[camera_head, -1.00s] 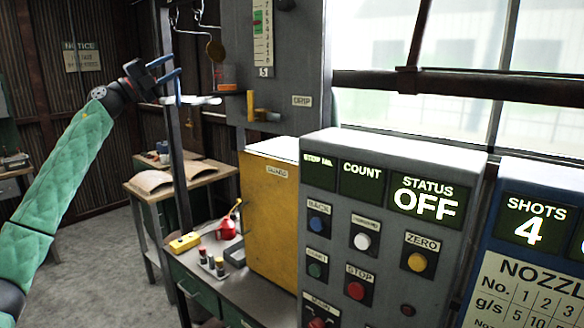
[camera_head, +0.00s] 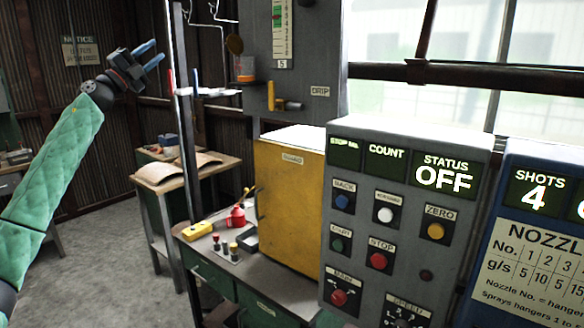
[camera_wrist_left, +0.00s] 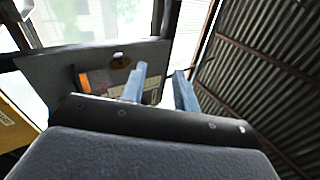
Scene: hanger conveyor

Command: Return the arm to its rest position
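My left arm, in a green quilted sleeve, comes in from the left in the head view. My left gripper (camera_head: 150,57) is raised in the air, left of the dark post and in front of the corrugated wall. Its two blue fingers stand apart with nothing between them. The wrist view also shows the left gripper (camera_wrist_left: 160,88) with its fingers apart and empty. My right gripper is in neither view.
A grey control panel (camera_head: 402,262) reading STATUS OFF and a blue panel (camera_head: 520,235) stand at the right. A yellow cabinet (camera_head: 288,210) and a bench with a red can (camera_head: 236,216) are in the middle. A dark post (camera_head: 181,140) stands right of my gripper.

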